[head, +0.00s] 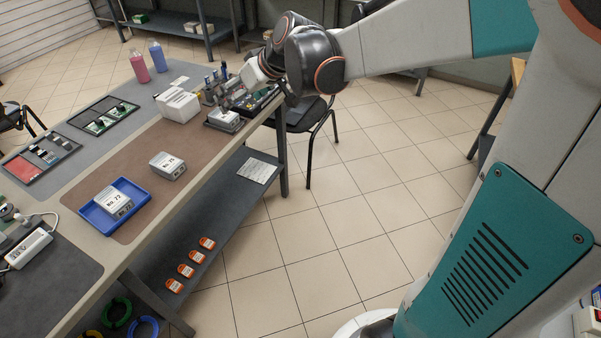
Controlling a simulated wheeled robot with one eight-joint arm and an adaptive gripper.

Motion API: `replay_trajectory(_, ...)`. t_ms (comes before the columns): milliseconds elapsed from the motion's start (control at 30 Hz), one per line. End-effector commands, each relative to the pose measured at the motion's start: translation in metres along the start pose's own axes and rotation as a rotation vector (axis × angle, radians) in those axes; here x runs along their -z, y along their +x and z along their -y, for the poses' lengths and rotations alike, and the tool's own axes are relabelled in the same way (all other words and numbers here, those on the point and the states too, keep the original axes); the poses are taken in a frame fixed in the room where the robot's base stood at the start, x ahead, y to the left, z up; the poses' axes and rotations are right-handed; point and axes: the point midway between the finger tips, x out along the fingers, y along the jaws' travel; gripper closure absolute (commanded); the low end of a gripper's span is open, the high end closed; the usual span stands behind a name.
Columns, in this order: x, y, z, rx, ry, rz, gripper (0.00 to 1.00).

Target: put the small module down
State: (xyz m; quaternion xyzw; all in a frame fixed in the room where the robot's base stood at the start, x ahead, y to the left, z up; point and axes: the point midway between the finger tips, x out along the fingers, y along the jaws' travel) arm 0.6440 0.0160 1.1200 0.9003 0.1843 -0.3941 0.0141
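My gripper (232,97) is at the far right end of the table, partly hidden behind my wrist and small in the head view. A small grey module with a white label (225,117) is just below it, at a dark base or tray. I cannot tell whether the fingers touch this module or whether it rests on the base. A second grey module with a printed label (167,163) sits on the brown mat (140,166). A third labelled module (115,203) sits in a blue tray (133,190) nearer the front left.
A white box (178,105), tools and parts crowd the table around my gripper. Pink (139,66) and blue (157,56) bottles stand at the back. Board trays (103,117) lie on the grey mat. A black chair (308,115) stands beyond the table end. The brown mat has bare room.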

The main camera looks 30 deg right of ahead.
Motion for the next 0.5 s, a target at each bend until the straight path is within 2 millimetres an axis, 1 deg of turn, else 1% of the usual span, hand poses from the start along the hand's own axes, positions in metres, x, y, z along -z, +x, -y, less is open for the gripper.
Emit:
replay_trajectory(33, -0.011, -0.017, 0.011, -0.015, 0.01, 0.015, 0.24)
replay_trajectory(167, -0.04, -0.051, 0.032, -0.062, 0.044, 0.05, 0.24)
replay_trajectory(200, -0.05, -0.061, 0.037, -0.077, 0.054, 0.06, 0.24)
replay_trajectory(367, -0.094, -0.098, 0.056, -0.14, 0.095, 0.091, 0.24)
replay_trajectory(500, -0.135, -0.124, 0.068, -0.198, 0.13, 0.111, 0.24)
